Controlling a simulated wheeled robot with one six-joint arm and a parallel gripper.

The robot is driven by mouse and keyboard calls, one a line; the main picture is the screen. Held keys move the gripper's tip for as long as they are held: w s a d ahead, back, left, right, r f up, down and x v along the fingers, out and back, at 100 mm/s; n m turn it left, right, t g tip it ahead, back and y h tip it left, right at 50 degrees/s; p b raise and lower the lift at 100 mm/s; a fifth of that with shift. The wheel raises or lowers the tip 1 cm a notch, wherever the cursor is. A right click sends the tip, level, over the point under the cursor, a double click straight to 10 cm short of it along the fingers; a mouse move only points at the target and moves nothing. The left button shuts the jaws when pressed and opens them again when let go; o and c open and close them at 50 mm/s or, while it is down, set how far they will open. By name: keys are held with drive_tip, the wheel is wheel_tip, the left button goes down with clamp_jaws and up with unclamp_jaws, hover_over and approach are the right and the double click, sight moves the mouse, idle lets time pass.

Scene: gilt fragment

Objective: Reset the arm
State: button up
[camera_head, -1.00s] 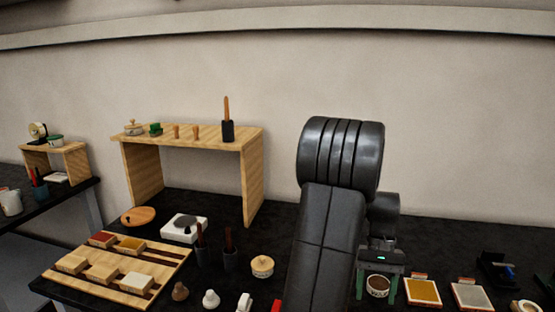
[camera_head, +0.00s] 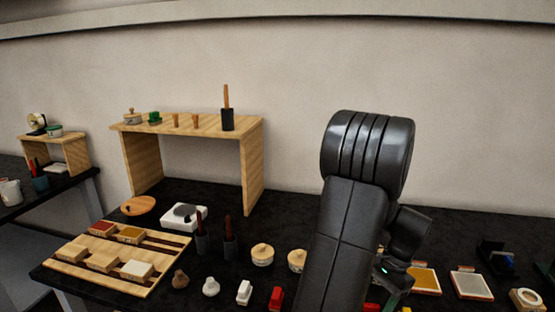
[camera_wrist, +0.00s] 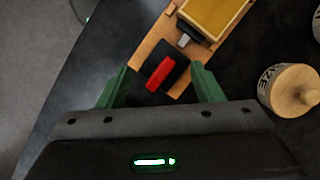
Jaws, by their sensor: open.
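My gripper (camera_wrist: 162,84) is open in the wrist view, with its two green fingers spread apart. A red block-like piece (camera_wrist: 160,74) on a dark patch shows between and beyond the fingertips; I cannot tell its height relative to them. Nothing is visibly held. In the head view my dark arm rises right of centre and leans right. The gripper is low beside it, mostly hidden by the arm, with a bit of green showing.
In the wrist view a yellow-topped tray (camera_wrist: 216,12) and a wooden-lidded jar (camera_wrist: 292,90) are close by. In the head view, a wooden shelf (camera_head: 190,127), slotted board (camera_head: 120,262), dark cups (camera_head: 230,242) and a red piece (camera_head: 276,298) crowd the black table. The wall above is bare.

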drive_tip(key=m+t+b, duration=0.1)
drive_tip(key=m, duration=0.2)
drive_tip(key=m+t+b, duration=0.1)
drive_tip(key=m+b, duration=0.1)
drive_tip(key=m, duration=0.1)
drive_tip(key=shift+s+f+y, duration=0.15)
drive_tip(key=shift+s+y, duration=0.05)
drive_tip(key=shift+y, duration=0.1)
drive_tip(key=shift+m+t+b, duration=0.5)
drive_tip(key=shift+m, duration=0.6)
drive_tip(key=shift+a+r, duration=0.1)
drive_tip(key=shift+r, duration=0.2)
